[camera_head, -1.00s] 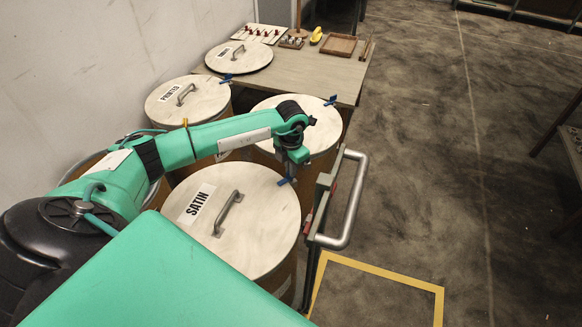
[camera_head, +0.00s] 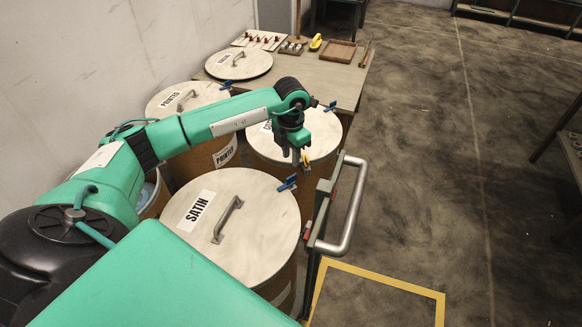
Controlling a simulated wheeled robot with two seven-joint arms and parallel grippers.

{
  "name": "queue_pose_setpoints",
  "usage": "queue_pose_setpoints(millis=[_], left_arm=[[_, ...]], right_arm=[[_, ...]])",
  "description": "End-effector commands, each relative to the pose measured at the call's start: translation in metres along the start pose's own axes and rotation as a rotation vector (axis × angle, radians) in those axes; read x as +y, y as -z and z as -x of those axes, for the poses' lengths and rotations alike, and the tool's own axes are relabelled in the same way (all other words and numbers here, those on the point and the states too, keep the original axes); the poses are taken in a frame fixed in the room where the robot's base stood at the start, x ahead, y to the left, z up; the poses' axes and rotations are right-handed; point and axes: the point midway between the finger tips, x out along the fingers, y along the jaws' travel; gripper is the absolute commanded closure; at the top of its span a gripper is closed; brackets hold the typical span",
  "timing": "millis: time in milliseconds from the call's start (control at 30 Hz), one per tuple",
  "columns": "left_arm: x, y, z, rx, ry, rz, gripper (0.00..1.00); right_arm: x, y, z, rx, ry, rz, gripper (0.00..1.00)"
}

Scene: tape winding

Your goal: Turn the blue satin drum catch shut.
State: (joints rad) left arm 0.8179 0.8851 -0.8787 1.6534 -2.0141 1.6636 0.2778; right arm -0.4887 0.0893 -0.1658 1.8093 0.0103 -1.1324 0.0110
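The satin drum (camera_head: 255,245) has a pale round lid with a SATIN label and a metal handle. Its blue catch (camera_head: 288,183) sits at the lid's far right edge, slanting up to the right. My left gripper (camera_head: 301,162) hangs fingers down just above and beyond this catch, apart from it, in front of the drum behind. It seems to hold nothing; the gap between its fingers is too small to judge. My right gripper is out of view.
Three more lidded drums stand behind, one labelled PRINTED (camera_head: 190,98); blue catches show at two lid edges. A grey metal handle bar (camera_head: 350,210) rises close to the right of the satin drum. A table (camera_head: 310,78) with tools and a tray is at the back. Open floor lies right.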

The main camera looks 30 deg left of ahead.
Motion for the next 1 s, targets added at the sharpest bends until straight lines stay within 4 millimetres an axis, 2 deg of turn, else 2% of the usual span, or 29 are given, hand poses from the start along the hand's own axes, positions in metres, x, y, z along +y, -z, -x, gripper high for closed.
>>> queue_pose_setpoints(millis=[33,100,300,1000], left_arm=[[0.0,-0.001,0.012,-0.004,-0.002,-0.001,0.71],[0.0,-0.001,0.025,-0.003,-0.001,0.0,0.71],[0.0,0.0,0.05,-0.001,0.0,0.0,0.71],[0.0,0.0,0.059,0.0,0.0,0.0,0.71]], right_arm=[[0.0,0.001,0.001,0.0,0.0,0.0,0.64],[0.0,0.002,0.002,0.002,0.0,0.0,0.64],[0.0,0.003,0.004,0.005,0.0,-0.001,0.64],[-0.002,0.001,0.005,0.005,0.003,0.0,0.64]])
